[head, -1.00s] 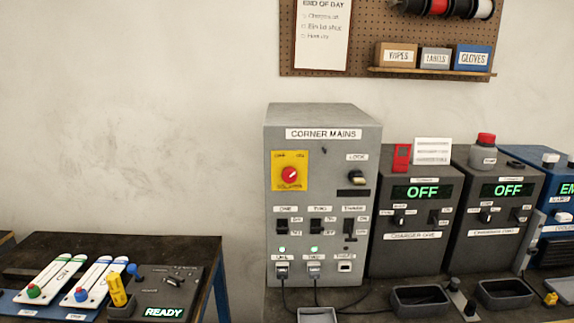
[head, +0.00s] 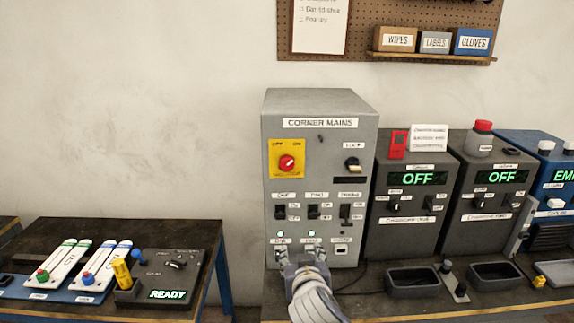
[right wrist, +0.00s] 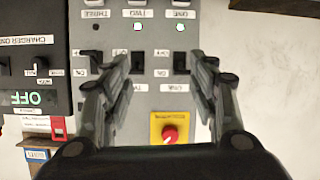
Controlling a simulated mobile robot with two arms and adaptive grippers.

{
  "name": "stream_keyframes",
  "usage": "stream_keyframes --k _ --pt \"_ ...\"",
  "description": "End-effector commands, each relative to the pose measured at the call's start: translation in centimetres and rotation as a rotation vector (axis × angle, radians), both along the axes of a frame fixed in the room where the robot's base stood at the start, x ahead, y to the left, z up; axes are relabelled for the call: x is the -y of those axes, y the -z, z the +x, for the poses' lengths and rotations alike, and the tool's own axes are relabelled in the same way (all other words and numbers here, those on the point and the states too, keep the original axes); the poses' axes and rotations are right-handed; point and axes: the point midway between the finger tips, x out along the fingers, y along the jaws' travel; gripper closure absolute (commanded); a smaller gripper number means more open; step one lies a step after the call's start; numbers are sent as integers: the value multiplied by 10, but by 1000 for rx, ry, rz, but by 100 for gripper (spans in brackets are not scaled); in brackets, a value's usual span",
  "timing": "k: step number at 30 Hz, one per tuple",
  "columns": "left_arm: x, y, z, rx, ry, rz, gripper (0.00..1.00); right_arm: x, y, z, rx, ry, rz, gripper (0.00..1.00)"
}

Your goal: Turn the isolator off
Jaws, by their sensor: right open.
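The isolator is a red round knob on a yellow plate (head: 287,160), high on the front of the grey CORNER MAINS cabinet (head: 320,104). Its plate reads OFF at left and ON at right, and the knob's pale mark seems to point up-right, towards ON. My right gripper (head: 303,262) is in front of the cabinet's lower part, below the isolator and apart from it. In the right wrist view the panel is upside down. The gripper (right wrist: 160,70) is open and empty there, with the red knob (right wrist: 170,134) showing between its fingers. My left gripper is out of view.
Black switches (head: 313,212) and two lit green lamps sit below the isolator; a lock switch (head: 352,164) is to its right. Two chargers reading OFF (head: 418,178) stand at right. Trays (head: 413,284) lie in front. A low bench (head: 60,232) is at left.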

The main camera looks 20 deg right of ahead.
Motion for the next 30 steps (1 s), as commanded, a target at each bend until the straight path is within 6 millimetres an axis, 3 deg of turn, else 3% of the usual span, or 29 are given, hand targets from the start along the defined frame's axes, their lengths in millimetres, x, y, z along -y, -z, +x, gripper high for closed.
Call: stream_keyframes --k 1,4,6,10,17,30 --pt "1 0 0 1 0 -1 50 -1 -31 22 82 9 -10 46" --pt "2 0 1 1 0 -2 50 -4 -81 52 219 26 -18 46" --pt "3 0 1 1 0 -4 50 -6 -109 65 292 32 -23 46" --pt "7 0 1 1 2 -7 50 -9 -143 79 376 35 -28 46" --pt "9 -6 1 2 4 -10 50 -6 -157 95 406 37 -30 46" --pt "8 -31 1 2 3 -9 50 13 -157 159 404 38 -30 46"
